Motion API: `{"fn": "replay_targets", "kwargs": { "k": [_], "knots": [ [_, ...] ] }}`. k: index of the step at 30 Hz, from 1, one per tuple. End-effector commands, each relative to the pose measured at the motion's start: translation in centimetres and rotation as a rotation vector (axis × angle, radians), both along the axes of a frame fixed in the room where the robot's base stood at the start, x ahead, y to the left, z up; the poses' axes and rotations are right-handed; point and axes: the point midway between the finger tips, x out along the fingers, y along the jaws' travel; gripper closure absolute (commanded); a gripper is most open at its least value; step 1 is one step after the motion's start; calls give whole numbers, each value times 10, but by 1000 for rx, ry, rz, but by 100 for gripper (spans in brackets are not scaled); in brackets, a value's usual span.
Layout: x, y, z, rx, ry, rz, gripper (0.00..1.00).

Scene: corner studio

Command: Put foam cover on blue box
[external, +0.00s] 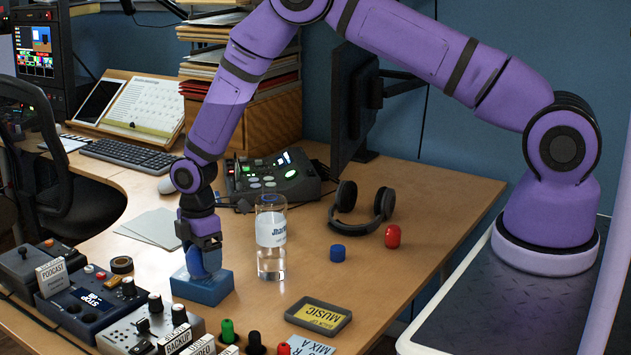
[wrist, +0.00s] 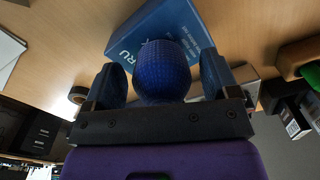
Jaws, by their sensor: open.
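The blue box (external: 202,288) lies on the desk at lower left of centre in the external view. It also shows beyond my jaws in the wrist view (wrist: 148,30), with pale lettering. A rounded, textured blue foam cover (wrist: 162,68) is between my jaws in the wrist view and hides part of the box. My gripper (external: 205,262) points down right over the box. Its jaws are open, one on each side of the foam cover. The cover appears to rest on the box, but its underside is hidden. I cannot tell whether a finger touches it.
A clear bottle (external: 270,237) stands close to the right of the box. A yellow-labelled tray (external: 318,314) is in front. Control boxes (external: 88,304) stand at left.

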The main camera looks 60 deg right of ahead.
Motion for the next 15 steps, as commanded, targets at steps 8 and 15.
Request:
{"fn": "replay_targets", "kwargs": {
  "k": [8,15],
  "knots": [
    [2,0,53,1,-4,-1,19],
    [2,-1,94,1,-3,0,19]
  ]
}}
